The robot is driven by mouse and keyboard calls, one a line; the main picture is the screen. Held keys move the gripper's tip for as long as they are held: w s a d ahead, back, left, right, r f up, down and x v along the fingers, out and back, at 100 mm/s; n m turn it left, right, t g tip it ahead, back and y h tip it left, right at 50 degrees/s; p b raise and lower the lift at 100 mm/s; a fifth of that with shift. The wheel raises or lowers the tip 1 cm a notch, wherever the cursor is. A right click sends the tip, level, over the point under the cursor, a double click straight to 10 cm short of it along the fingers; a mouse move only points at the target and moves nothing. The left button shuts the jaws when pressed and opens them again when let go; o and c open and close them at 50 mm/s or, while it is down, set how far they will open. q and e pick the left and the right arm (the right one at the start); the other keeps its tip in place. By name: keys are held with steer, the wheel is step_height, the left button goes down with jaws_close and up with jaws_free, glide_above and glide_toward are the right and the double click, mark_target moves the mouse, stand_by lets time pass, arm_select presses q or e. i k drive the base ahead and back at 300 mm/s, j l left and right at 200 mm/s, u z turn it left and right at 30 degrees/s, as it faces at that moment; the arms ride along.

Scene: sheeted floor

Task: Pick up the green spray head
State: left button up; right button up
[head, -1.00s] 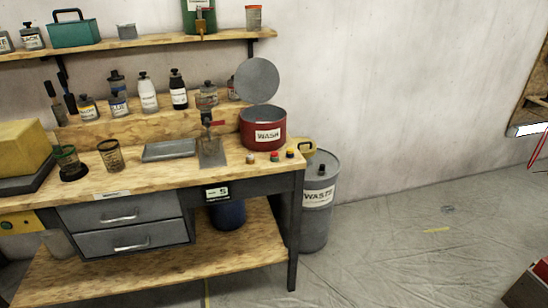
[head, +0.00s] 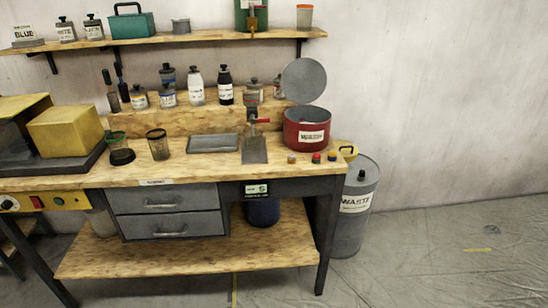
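I cannot make out a green spray head in the head view. Green things in view are a teal box with a handle (head: 132,26) on the wall shelf, a green container (head: 241,15) cut off by the top edge, and a dark cup with a green rim (head: 119,150) on the workbench. Several bottles with dark tops stand on the bench's raised ledge, among them a white bottle (head: 197,88) and a black bottle (head: 225,86). Neither of my grippers is in view.
The wooden workbench (head: 190,173) holds a yellow box (head: 66,132), a grey tray (head: 213,143) and a red WASH pot (head: 306,133) with its round lid raised. A grey WASTE drum (head: 352,215) stands at its right end.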

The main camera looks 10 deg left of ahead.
mark_target(316, 158)
steer(key=i+l+u, duration=0.1)
steer(key=u, duration=0.35)
steer(key=i+l+u, duration=0.25)
steer(key=u, duration=0.2)
steer(key=i+l+u, duration=0.1)
steer(key=u, duration=0.4)
steer(key=l+u, duration=0.45)
steer(key=i+j, duration=0.05)
steer(key=j, duration=0.05)
